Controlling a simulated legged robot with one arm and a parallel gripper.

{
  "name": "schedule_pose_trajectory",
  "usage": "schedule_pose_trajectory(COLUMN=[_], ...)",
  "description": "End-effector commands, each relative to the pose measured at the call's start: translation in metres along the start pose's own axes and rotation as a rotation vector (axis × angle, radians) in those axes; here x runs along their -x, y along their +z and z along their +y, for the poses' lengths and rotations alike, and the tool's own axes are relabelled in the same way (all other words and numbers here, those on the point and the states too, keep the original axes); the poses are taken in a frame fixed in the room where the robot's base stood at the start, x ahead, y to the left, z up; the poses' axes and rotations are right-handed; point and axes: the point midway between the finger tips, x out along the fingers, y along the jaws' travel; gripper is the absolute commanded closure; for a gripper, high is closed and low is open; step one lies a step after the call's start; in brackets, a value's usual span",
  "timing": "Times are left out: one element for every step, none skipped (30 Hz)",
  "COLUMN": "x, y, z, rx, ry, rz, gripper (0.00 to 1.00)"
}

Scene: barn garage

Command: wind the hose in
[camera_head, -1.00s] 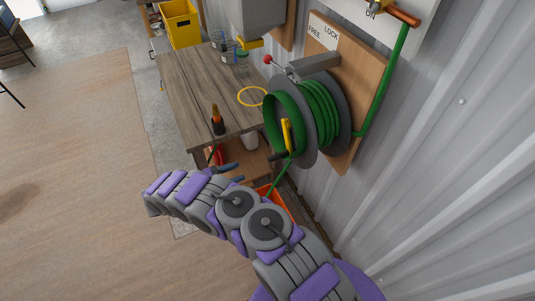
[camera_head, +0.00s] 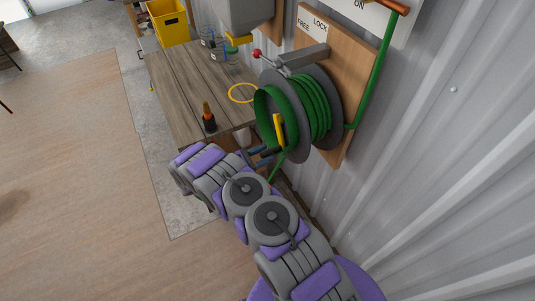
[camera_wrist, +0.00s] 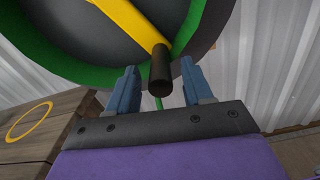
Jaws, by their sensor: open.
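The hose reel (camera_head: 305,112) hangs on a wooden board on the wall, with green hose (camera_head: 318,105) coiled on its drum. A length of hose hangs down below the reel. The yellow crank (camera_head: 279,128) lies across the reel's near face; in the wrist view the yellow crank arm (camera_wrist: 135,22) ends in a black handle (camera_wrist: 161,72). My gripper (camera_head: 262,155) is just below the reel's near side. In the wrist view my gripper (camera_wrist: 160,88) is open, its blue fingers on either side of the black handle. I cannot tell whether they touch it.
A red-knobbed lever (camera_head: 257,54) is above the reel by a FREE/LOCK sign (camera_head: 311,22). A wooden table (camera_head: 190,85) on the left holds a dark bottle with an orange top (camera_head: 209,118), a yellow ring (camera_head: 242,93) and jars. The corrugated wall (camera_head: 440,150) is on the right.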

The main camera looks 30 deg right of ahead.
Motion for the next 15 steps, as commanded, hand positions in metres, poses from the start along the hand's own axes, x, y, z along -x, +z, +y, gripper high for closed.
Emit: schedule_pose_trajectory(x=[-0.006,-0.009,-0.012,-0.014,-0.015,-0.017,-0.018,-0.018,-0.019,-0.019,-0.019,-0.019,-0.019,-0.019,-0.019], y=[0.0,0.0,0.0,0.0,0.0,0.0,0.0,0.0,0.0,0.0,0.0,0.0,0.0,0.0,0.0], z=[-0.001,-0.001,-0.001,0.0,0.0,0.0,0.0,0.0,0.0,0.0,0.0,0.0,0.0,0.0,0.0], rx=[0.0,0.0,0.0,0.0,0.0,0.0,0.0,0.0,0.0,0.0,0.0,0.0,-0.001,0.0,0.0], ry=[-0.003,-0.003,-0.002,-0.001,0.0,0.0,0.0,0.0,0.0,0.0,0.0,0.0,0.0,0.0,0.0], rz=[-0.001,-0.001,-0.001,-0.001,-0.001,0.0,0.0,0.0,0.0,0.0,0.0,0.0,0.0,0.0,0.0], gripper=[0.49,0.49,0.49,0.49,0.49,0.49,0.49,0.49,0.49,0.49,0.49,0.49,0.49,0.49,0.49])
